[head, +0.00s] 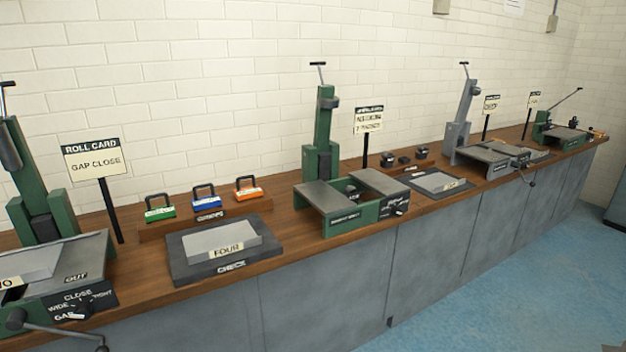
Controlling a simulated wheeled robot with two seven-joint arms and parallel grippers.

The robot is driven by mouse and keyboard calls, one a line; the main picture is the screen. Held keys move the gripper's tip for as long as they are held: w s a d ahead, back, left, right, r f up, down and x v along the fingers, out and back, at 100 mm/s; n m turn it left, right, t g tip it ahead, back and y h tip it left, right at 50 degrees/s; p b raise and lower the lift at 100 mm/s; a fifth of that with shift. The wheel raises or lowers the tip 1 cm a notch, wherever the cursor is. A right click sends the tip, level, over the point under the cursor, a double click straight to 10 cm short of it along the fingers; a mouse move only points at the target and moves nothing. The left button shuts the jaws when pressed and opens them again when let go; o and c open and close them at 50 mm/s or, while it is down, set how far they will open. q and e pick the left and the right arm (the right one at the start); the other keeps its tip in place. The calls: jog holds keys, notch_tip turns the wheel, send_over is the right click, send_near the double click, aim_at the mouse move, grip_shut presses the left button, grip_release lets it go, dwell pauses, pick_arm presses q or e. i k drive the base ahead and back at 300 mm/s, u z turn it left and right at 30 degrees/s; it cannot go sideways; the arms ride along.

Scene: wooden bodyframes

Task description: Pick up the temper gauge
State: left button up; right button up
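Three small handled blocks stand in a row on a wooden rack (270,205) at the back of the bench, left of centre. They are a green one (160,213), a blue one (206,202) and an orange one (248,194), each with a dark handle and a pale label. The labels are too small to read, so I cannot tell which, if any, is the temper gauge. Several small dark blocks, one of them here (421,153), sit farther right along the bench. Neither of my grippers is in view.
A dark CHECK plate (190,271) bearing a grey FOUR plate (220,241) lies before the rack. A green press (325,135) stands right of it, another green machine (40,180) left. A ROLL CARD sign (92,160) stands at left. Blue floor (480,280) is clear.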

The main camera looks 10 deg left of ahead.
aim_at(253, 190)
jog(key=u, duration=0.1)
jog(key=i, duration=1.15)
jog(key=u, duration=0.65)
